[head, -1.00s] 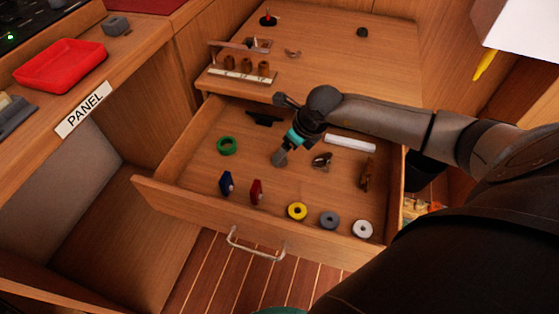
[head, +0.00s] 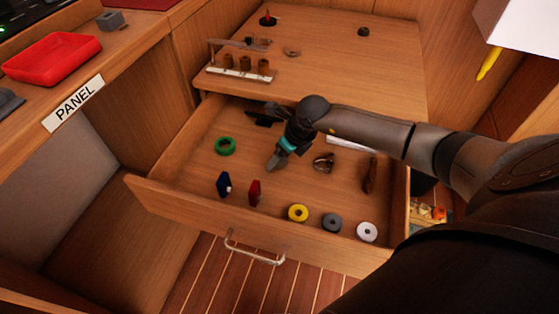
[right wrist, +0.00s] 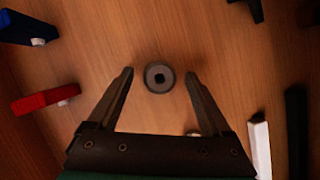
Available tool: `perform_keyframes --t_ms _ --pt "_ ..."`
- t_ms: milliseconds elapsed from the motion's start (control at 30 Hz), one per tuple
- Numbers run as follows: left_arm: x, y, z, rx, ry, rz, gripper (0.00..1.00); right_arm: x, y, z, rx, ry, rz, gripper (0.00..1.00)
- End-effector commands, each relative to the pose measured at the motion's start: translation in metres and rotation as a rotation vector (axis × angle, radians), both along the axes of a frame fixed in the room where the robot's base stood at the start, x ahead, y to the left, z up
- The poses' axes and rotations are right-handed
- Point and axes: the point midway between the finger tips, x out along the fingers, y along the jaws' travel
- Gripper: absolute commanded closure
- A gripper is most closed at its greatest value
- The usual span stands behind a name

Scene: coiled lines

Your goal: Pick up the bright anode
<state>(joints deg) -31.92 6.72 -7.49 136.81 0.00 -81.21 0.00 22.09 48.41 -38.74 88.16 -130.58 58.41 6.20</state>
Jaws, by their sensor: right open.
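A small round grey disc (right wrist: 159,77) with a dark centre hole lies on the drawer floor in the right wrist view. It is the likely anode, though it looks rather dull there. My right gripper (right wrist: 160,74) is open, with one finger on each side of the disc and a gap on both sides. In the head view my right gripper (head: 274,164) points down into the open drawer (head: 190,208) and hides most or all of the disc. A small pale thing (right wrist: 193,133) shows partly behind one finger; I cannot tell what it is. My left gripper is not in view.
Near the gripper are a green ring (head: 226,146), blue (head: 223,185) and red (head: 254,193) pieces, a shackle-like piece (head: 323,161) and a white bar (right wrist: 259,148). Yellow (head: 298,213), grey (head: 331,222) and white (head: 367,232) rings lie along the drawer front.

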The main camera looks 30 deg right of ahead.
Motion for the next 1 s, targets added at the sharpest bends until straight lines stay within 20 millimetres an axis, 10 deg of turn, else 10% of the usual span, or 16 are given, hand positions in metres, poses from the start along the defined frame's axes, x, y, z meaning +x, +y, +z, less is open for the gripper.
perform_keyframes --t_ms 167,1000 --pt "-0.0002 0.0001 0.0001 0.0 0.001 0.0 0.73 0.0002 0.0002 0.0004 0.0 -0.001 0.0 0.17" --pt "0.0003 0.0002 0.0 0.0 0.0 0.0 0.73 -0.0001 0.0 0.0003 0.0 0.0 0.0 1.0"
